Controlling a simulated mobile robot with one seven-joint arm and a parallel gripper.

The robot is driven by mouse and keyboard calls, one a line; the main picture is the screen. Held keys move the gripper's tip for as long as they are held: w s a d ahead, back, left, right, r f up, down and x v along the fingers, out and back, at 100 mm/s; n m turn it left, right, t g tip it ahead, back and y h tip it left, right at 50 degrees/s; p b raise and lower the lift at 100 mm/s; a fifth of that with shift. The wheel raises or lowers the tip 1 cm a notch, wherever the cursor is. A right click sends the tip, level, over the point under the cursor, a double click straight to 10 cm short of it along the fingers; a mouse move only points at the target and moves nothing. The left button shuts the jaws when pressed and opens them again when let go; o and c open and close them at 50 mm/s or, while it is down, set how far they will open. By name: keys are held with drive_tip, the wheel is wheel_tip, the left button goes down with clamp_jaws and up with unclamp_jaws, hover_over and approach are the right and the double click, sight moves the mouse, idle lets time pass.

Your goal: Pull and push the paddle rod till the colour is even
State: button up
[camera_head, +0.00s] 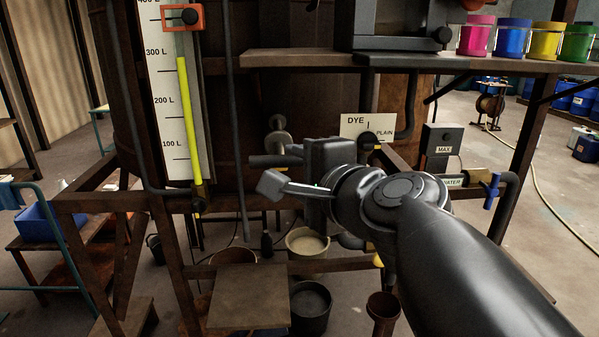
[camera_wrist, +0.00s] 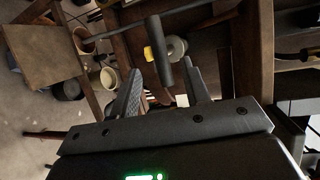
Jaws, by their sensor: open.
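The paddle rod's dark crossbar handle (camera_head: 268,161) lies level in front of the brown vat (camera_head: 305,60), just below a round grey fitting (camera_head: 279,141). The wrist view shows the handle (camera_wrist: 158,45) upright in the picture, beyond and between my finger ends. My gripper (camera_head: 286,176) is open and close to the handle; one finger shows in the head view, and the wrist view shows both fingers (camera_wrist: 163,70) apart, with nothing clearly held. Whether a finger touches the handle I cannot tell. The liquid inside the vat is hidden.
A scale with a yellow level tube (camera_head: 187,120) stands left. A DYE/PLAIN plate (camera_head: 368,128) and a MAX box (camera_head: 441,140) are right of my gripper. A shelf (camera_head: 400,62) with dye pots runs above. Buckets (camera_head: 307,243) and a low platform (camera_head: 248,297) sit below.

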sight(279, 164)
drive_tip(key=shift+v, duration=0.75)
